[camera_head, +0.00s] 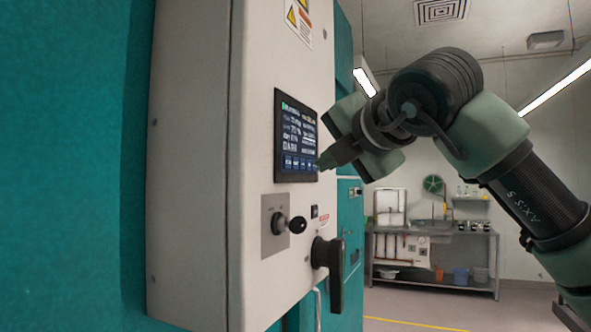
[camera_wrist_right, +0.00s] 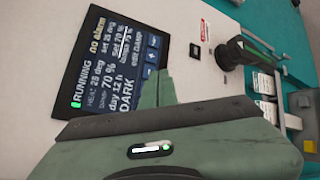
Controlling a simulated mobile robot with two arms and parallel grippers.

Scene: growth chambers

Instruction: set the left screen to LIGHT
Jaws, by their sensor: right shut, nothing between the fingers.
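The screen (camera_head: 296,135) is a dark panel on the pale front of a control box, tilted in the head view. In the right wrist view the screen (camera_wrist_right: 112,62) reads RUNNING, "no alarm", day 12 h and DARK in large letters. A row of small blue buttons (camera_head: 300,163) runs along its lower edge. My right gripper (camera_head: 325,163) is shut and empty, its tip at the screen's lower right corner. Whether it touches cannot be told. In the wrist view the green finger (camera_wrist_right: 157,92) hides part of the button row. My left gripper is out of view.
Below the screen are a round black knob (camera_head: 279,223) on a grey plate and a black handle (camera_head: 336,274). Teal cabinet walls (camera_head: 75,160) flank the box. A metal bench (camera_head: 440,262) stands far back, with open floor before it.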

